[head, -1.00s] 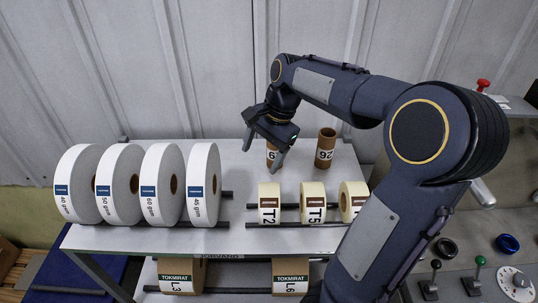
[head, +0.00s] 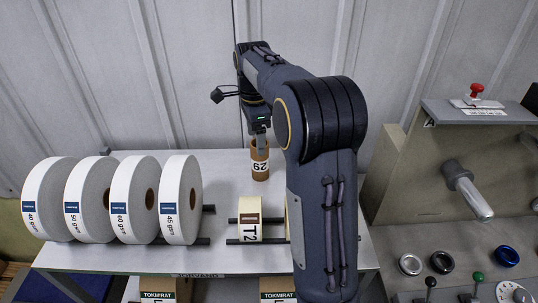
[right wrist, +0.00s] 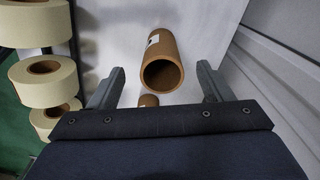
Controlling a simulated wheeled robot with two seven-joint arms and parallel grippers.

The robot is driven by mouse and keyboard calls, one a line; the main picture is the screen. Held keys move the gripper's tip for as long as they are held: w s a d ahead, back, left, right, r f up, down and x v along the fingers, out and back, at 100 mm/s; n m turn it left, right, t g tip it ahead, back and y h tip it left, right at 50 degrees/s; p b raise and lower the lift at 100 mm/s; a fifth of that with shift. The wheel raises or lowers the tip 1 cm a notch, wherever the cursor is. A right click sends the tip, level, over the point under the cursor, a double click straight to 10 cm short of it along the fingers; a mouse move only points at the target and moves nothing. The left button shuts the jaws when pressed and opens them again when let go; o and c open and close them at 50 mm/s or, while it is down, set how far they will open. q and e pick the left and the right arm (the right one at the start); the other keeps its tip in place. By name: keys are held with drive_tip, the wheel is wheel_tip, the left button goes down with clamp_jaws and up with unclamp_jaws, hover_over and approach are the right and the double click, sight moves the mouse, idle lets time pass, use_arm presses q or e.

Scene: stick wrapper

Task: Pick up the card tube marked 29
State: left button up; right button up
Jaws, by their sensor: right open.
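The card tube marked 29 (head: 260,168) stands upright on the rack's top shelf, brown with a white label. My right gripper (head: 261,138) is at the top of this tube, pointing down, and one finger overlaps the tube's upper part. In the right wrist view my right gripper (right wrist: 160,85) is open, its fingers apart on either side of a brown tube (right wrist: 160,65) whose open end faces the camera. Its label is too small to read there. A second brown tube (right wrist: 148,100) shows partly behind the gripper's edge. My left gripper is not in view.
Large white reels (head: 105,200) stand at the shelf's left. A cream roll marked T2 (head: 249,220) sits on rods in front of the tube, with others hidden by my arm. A machine with a metal spindle (head: 468,190) is at the right. A wall stands behind.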

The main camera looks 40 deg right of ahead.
sight(260, 160)
drive_tip(key=f, duration=0.4)
drive_tip(key=d+f+p, duration=0.1)
drive_tip(key=f, duration=0.1)
drive_tip(key=shift+s+f, duration=0.2)
drive_tip(key=shift+f, duration=0.6)
drive_tip(key=c, duration=1.1)
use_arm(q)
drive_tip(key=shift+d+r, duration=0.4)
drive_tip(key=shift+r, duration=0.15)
use_arm(e)
drive_tip(key=shift+r, duration=0.1)
